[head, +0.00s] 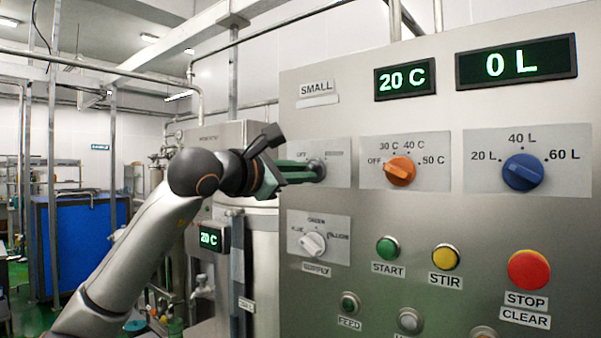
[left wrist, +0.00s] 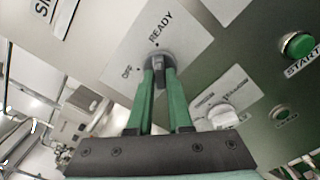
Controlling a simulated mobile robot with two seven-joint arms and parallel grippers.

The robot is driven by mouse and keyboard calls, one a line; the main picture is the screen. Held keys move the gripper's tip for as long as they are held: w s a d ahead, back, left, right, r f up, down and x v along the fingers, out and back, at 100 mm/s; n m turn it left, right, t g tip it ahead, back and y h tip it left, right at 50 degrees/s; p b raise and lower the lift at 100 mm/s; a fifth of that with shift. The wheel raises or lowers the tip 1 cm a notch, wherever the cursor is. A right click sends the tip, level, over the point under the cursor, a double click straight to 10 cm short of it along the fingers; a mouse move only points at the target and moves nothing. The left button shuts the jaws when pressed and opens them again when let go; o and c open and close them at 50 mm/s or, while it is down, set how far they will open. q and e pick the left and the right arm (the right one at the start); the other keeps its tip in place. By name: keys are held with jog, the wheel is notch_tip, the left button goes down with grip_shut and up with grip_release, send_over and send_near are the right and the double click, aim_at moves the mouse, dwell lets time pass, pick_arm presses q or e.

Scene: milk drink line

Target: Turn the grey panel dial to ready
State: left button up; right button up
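The grey panel dial (head: 317,167) sits on a pale plate at the left of the machine panel, largely hidden in the head view by my left gripper (head: 300,172). In the left wrist view the dial (left wrist: 158,66) has a dark grip bar between the two green fingers of my left gripper (left wrist: 160,82). The fingers appear to be shut on this bar. The OFF and READY labels show beside the dial. The bar looks roughly in line with the READY mark, but its exact angle is hard to tell. My right gripper is not in view.
To the right are an orange temperature dial (head: 400,171) and a blue volume dial (head: 522,172). Below are a white supply dial (head: 313,244), a green START button (head: 388,248), a yellow STIR button (head: 445,257) and a red STOP button (head: 528,270). The displays read 20 C and 0 L.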

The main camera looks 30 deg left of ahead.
pick_arm(q)
jog(key=o, duration=0.4)
jog(key=shift+s, duration=0.1)
jog(key=s+a+b, duration=0.1)
jog(key=s+b, duration=0.2)
jog(key=s, duration=0.9)
jog(key=shift+s, duration=0.15)
